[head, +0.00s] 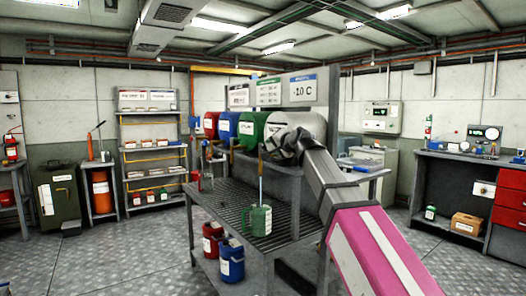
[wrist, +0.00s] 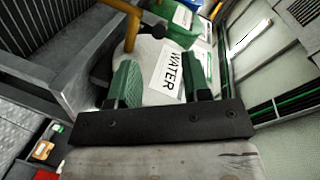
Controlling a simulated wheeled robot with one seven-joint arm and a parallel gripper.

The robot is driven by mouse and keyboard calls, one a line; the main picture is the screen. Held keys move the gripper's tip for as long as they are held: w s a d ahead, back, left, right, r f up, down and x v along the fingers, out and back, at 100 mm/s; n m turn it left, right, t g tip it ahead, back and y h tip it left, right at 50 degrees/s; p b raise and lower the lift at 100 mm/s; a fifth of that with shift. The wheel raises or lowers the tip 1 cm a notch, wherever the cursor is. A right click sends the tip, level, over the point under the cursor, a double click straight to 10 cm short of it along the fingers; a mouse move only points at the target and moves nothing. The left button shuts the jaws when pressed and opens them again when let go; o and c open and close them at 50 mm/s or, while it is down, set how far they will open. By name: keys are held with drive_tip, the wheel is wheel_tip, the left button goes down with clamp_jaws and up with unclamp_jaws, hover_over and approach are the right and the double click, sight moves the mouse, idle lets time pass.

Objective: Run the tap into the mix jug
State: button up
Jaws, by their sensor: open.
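A white drum (head: 297,126) lies at the right end of a row of drums, and its label reads WATER in the wrist view (wrist: 170,72). A brass pipe with a black knob (wrist: 152,31) shows beside the drum. I cannot tell whether this is the mix jug. My gripper (head: 280,152) is in front of the white drum; its green fingers (wrist: 163,84) are apart with nothing visibly held. The arm hides part of the drum.
Green (head: 252,130), blue (head: 225,127) and red drums (head: 208,124) lie left of the white one. A dark workbench (head: 450,190) stands at right. The floor at left is clear.

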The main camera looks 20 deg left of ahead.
sight(263, 145)
drive_tip(key=x, duration=0.9)
drive_tip(key=shift+a, duration=0.1)
clamp_jaws()
